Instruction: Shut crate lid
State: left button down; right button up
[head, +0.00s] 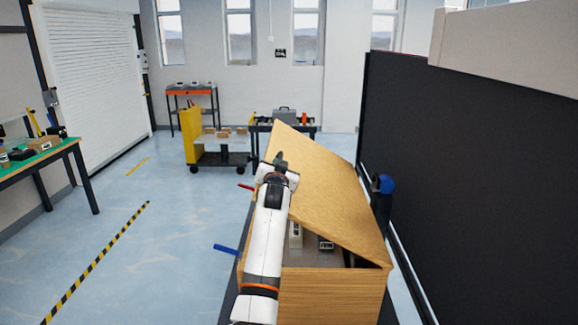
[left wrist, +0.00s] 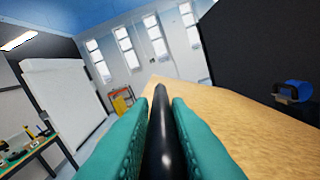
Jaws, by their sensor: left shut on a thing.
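The wooden crate (head: 330,298) stands at the lower middle of the head view. Its lid (head: 335,195) is partly open, tilted with its left side raised and its right side low at the crate's right edge. The lid's pale wood also fills the right of the left wrist view (left wrist: 245,118). My left gripper (head: 281,160) is at the raised left edge of the lid. In the left wrist view its teal fingers (left wrist: 162,108) are shut on a black bar-like handle (left wrist: 160,135) at the lid. My right gripper is not in view.
Small boxes (head: 296,236) lie inside the crate under the lid. A black partition (head: 470,190) stands close on the right, with a blue round object (head: 387,184) beside the lid. A yellow cart (head: 190,135) stands behind.

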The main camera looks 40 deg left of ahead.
pick_arm(q)
jog(key=s+a+f+n+b, duration=0.2)
jog(key=f+b, duration=0.1)
jog(key=f, duration=0.4)
jog(key=s+a+f+n+b, duration=0.2)
jog(key=f+b, duration=0.2)
jog(key=f, duration=0.3)
jog(key=s+a+f+n+b, duration=0.1)
jog(key=a+f+n+b, duration=0.1)
jog(key=f, duration=0.6)
jog(key=shift+s+a+b, duration=0.35)
jog(key=shift+s+b, duration=0.05)
jog(key=shift+b, duration=0.35)
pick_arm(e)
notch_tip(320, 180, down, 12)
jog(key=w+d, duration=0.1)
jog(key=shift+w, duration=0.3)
pick_arm(q)
jog(key=shift+f, duration=0.15)
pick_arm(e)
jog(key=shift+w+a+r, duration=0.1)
pick_arm(q)
jog(key=c, duration=1.4)
grip_release()
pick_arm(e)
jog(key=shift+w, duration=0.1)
pick_arm(q)
jog(key=shift+r, duration=0.2)
